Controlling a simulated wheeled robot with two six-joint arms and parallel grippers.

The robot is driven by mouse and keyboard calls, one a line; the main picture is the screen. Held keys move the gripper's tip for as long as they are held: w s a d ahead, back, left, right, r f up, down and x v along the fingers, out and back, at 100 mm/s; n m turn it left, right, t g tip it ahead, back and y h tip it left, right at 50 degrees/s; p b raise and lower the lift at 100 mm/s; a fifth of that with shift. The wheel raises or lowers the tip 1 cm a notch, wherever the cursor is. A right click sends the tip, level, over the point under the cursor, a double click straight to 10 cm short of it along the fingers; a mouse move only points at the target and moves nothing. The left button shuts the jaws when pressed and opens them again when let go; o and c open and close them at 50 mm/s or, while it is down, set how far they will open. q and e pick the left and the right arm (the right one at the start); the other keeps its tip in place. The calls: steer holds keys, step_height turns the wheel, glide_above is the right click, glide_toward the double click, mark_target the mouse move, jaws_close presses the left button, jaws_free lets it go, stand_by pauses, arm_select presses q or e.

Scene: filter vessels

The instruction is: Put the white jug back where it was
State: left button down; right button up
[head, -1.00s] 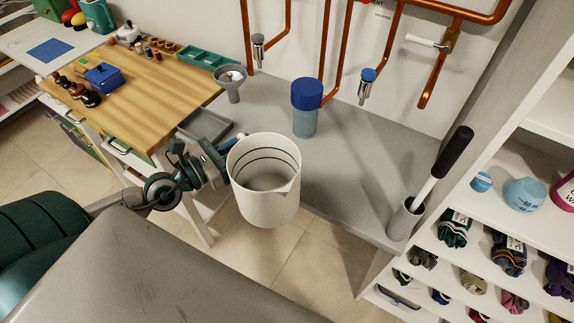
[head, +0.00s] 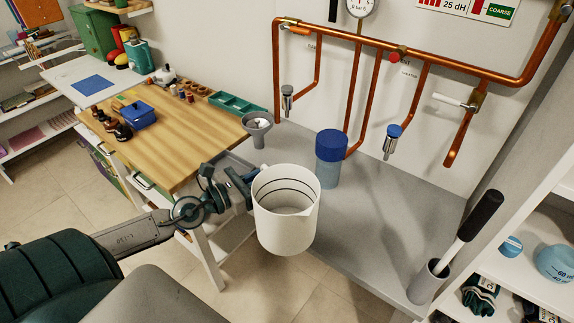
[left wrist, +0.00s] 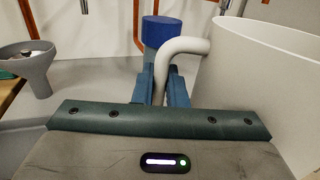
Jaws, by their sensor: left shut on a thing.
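The white jug (head: 286,222) is a wide open vessel with dark rings inside and a spout on its right side. It hangs upright in the air in front of the grey counter's near edge. My left gripper (head: 243,187) is shut on the jug's handle, on the jug's left side. In the left wrist view the curved handle (left wrist: 183,46) runs between the two fingers, and the jug wall (left wrist: 262,75) fills the right side. The inside of the jug looks empty. My right gripper is not in view.
On the grey counter (head: 375,210) stand a blue-capped filter vessel (head: 331,160), a grey funnel-shaped vessel (head: 258,128) and a brush in a holder (head: 428,282). Copper pipes with taps (head: 392,140) hang above. Bare counter lies between the blue-capped vessel and the brush holder.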

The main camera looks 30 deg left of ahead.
arm_select(q)
steer(key=w+f, duration=0.1)
steer(key=w, duration=0.2)
steer(key=w+f, duration=0.2)
steer(key=w, duration=0.1)
steer(key=w+f+b, duration=0.1)
steer(key=w, duration=0.3)
steer(key=shift+f, duration=0.25)
steer(key=shift+f, duration=0.2)
steer(key=c, duration=1.5)
jaws_free()
steer(key=shift+o, duration=0.2)
